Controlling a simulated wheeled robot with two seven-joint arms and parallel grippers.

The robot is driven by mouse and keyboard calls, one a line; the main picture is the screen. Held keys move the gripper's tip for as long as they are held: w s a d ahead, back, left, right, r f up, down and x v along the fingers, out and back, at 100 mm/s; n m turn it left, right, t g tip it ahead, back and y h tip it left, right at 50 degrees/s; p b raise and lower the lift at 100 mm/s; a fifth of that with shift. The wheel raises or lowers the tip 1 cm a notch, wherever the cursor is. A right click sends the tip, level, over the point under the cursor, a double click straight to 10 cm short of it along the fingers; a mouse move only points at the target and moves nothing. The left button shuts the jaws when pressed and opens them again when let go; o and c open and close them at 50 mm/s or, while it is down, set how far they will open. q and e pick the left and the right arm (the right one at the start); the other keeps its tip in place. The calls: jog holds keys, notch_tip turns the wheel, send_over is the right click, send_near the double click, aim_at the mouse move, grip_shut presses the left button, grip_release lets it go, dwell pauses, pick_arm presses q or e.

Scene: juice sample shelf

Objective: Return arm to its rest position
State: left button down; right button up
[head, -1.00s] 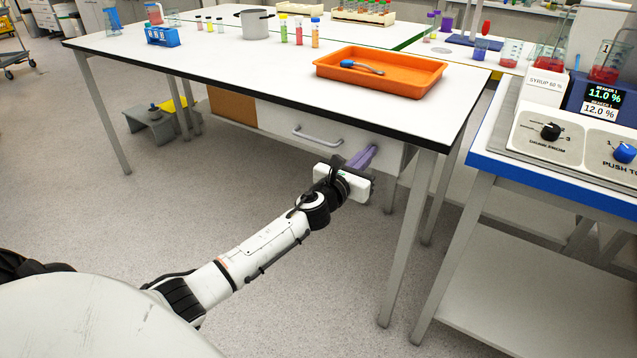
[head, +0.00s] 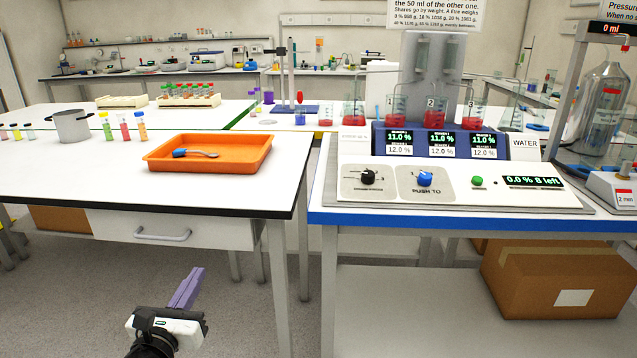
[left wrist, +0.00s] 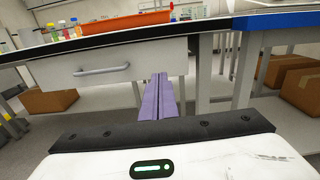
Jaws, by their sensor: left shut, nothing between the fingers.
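My left gripper (head: 188,288) is low in the head view, in front of the white table and below its top. Its purple fingers are shut together with nothing between them. In the left wrist view the same fingers (left wrist: 159,97) point forward, toward the space under the table beside the drawer (left wrist: 105,68). Only the hand and a bit of the wrist show in the head view; the rest of the left arm is out of frame. My right gripper is not in any view.
The white table (head: 60,178) carries an orange tray (head: 210,165) with a blue-handled tool. Its drawer (head: 170,228) is closed. Right of it stands a blue-edged bench (head: 450,219) with a dispensing machine and three red beakers. A cardboard box (head: 545,280) sits on its lower shelf.

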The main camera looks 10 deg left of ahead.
pick_arm(q)
jog(key=s+d+f+n+g+h+p, duration=0.1)
jog(key=s+d+f+n+g, duration=0.2)
jog(key=s+d+f+n, duration=0.35)
jog(key=s+d+f+n+g+h+p, duration=0.1)
jog(key=s+d+f+n+g, duration=0.25)
jog(key=s+f+n, duration=0.6)
jog(key=s+d+f+n+g+h, duration=0.2)
jog(key=s+d+f+n, duration=0.3)
jog(key=s+d+n, duration=0.5)
jog(key=s+n+g, duration=0.1)
jog(key=n, duration=0.5)
jog(key=shift+s+f+p, duration=0.15)
jog(key=shift+s+p, duration=0.15)
jog(key=shift+p, duration=0.05)
